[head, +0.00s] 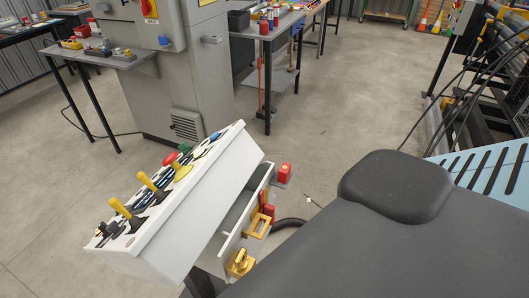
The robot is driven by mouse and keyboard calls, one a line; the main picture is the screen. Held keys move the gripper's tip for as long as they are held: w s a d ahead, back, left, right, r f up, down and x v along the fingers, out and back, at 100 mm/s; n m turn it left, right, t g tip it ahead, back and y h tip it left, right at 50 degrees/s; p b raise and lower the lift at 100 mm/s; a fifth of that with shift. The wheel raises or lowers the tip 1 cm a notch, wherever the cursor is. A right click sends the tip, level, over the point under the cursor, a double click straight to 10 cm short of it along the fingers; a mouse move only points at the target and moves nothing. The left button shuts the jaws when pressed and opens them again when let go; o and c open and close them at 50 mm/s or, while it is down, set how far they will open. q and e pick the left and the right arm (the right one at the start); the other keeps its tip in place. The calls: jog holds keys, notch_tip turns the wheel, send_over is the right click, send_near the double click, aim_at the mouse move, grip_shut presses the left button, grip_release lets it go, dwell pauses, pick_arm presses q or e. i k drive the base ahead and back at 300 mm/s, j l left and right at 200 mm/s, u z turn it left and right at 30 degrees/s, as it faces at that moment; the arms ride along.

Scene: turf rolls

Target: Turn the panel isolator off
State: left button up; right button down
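A red and yellow rotary switch (149,8) is at the top edge on the door of the grey cabinet (205,85); it is partly cut off, so I cannot read its position. A white sloped control console (190,215) stands in the foreground. It carries yellow levers (152,186), a red mushroom button (171,159) and a green button (184,147). A yellow knob-like part (240,262) is low on its right side. No label shows which of these is the panel isolator. Neither of my grippers is in view.
A dark grey padded surface (420,235) fills the lower right. A side shelf (95,58) with small parts adjoins the cabinet. A workbench (270,30) stands behind right. A light-blue slotted plate (490,175) is at right. Concrete floor (340,110) is clear in the middle.

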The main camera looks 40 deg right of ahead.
aim_at(267, 209)
jog(key=l+u, duration=0.2)
jog(key=l, duration=0.25)
jog(key=l+u, duration=0.2)
jog(key=l, duration=0.25)
jog(key=k+l+u, duration=0.1)
jog(key=l+u, duration=0.15)
jog(key=l, duration=0.2)
jog(key=k+l+u, duration=0.2)
jog(key=l, duration=0.25)
jog(key=k+l, duration=0.1)
jog(key=l, duration=0.35)
jog(key=k+l, duration=0.1)
jog(key=l, duration=0.3)
jog(key=k+l, duration=0.1)
jog(key=l, duration=0.35)
jog(key=k+l+u, duration=0.1)
jog(key=l, duration=0.3)
jog(key=k+l, duration=0.15)
jog(key=l, duration=0.3)
jog(key=k+l, duration=0.1)
jog(key=l, duration=0.3)
